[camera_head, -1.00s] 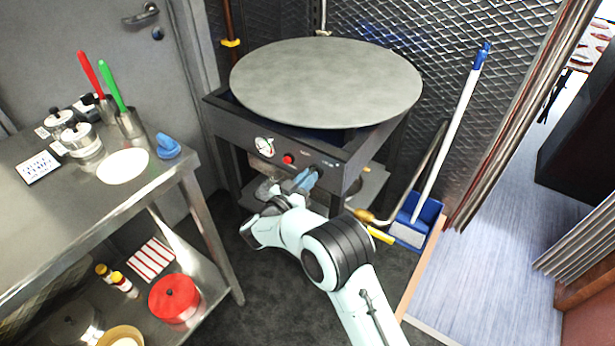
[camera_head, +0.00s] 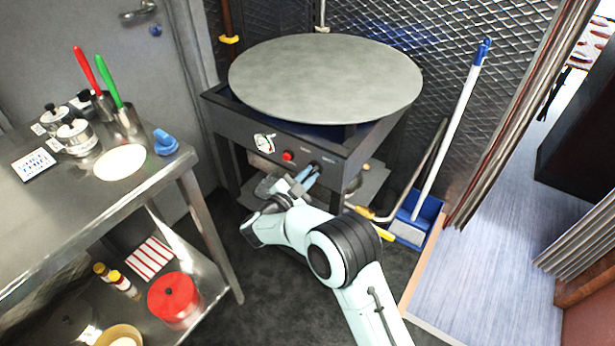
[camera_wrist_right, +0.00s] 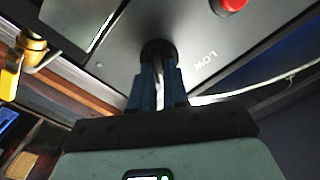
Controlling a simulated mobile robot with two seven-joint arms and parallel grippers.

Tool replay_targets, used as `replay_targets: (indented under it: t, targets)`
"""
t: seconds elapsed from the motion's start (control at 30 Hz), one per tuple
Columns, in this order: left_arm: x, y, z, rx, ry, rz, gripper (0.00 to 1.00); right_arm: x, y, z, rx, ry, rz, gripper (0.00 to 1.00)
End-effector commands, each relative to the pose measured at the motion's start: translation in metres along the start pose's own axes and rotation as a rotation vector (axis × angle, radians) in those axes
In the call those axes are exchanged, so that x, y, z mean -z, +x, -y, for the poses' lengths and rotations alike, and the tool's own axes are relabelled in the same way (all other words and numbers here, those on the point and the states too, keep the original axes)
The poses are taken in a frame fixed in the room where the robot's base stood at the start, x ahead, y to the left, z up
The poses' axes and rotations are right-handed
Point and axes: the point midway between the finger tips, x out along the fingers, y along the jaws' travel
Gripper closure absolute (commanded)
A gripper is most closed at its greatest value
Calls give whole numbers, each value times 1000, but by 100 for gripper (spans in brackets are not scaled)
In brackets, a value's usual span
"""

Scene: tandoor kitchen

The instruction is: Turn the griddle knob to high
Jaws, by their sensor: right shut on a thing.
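The griddle (camera_head: 326,78) is a large round grey plate on a dark stand, in the head view's upper middle. Its front panel carries a white gauge (camera_head: 264,143), a red button (camera_head: 288,155) and a black knob (camera_head: 316,166). My right gripper (camera_head: 309,174) reaches up to the panel, its blue fingers shut on the knob. My left gripper is not in view.
A steel table (camera_head: 190,165) with pots, utensils and a blue object (camera_head: 165,143) stands at left. A red pot (camera_head: 174,300) is on its lower shelf. A yellow-handled gas valve (camera_head: 382,235) and a blue dustpan (camera_head: 416,217) lie right of my arm.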

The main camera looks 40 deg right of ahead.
Motion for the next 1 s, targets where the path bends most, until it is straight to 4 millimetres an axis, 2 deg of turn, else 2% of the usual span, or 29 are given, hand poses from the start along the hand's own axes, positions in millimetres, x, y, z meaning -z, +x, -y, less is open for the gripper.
replay_targets:
  t: [0.5,0.53,0.6,0.87,1.0]
  targets:
    - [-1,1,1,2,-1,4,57,-1,-1,-1,-2,19,4,100]
    - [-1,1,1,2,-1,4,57,-2,-1,-1,-2,19,4,82]
    - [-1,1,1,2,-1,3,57,-1,-1,-1,-2,20,4,60]
    - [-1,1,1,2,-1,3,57,-1,-1,0,-1,19,2,60]
    - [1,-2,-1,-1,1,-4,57,-1,-8,0,1,19,4,60]
